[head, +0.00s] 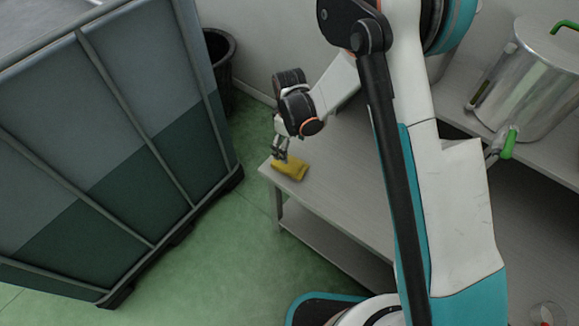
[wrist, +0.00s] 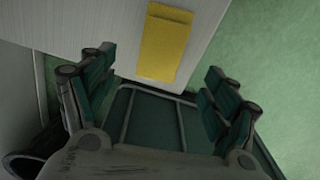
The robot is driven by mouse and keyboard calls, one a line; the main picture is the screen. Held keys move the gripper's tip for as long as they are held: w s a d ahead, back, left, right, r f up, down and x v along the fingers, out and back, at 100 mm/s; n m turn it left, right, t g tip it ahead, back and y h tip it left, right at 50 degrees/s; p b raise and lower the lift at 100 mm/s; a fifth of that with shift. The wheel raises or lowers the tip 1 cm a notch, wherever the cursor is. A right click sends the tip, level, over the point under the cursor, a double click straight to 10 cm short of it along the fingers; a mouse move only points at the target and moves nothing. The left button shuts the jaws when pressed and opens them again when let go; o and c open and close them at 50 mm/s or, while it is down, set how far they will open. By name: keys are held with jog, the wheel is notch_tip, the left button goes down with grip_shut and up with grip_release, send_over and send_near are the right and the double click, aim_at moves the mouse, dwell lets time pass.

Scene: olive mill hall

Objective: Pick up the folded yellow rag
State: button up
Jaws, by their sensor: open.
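The folded yellow rag (head: 290,168) lies flat near the left end of the grey metal table (head: 340,185) in the head view. In the wrist view the rag (wrist: 165,45) lies close to the table edge, ahead of the gap between my fingers. My gripper (head: 281,152) is above the rag's left part in the head view. In the wrist view my gripper (wrist: 157,95) is open, with its two fingers wide apart and nothing between them. I cannot tell how high the fingertips are above the rag.
A large framed tank (head: 110,130) stands on the green floor left of the table. A dark bin (head: 219,70) is behind it by the wall. A steel pot (head: 530,80) with green handles stands at the right. The tabletop around the rag is clear.

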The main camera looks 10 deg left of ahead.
aim_at(290, 163)
notch_tip(290, 163, down, 9)
jog(key=b, duration=0.4)
jog(key=shift+s+f, duration=0.15)
jog(key=shift+c, duration=0.6)
jog(key=c, duration=1)
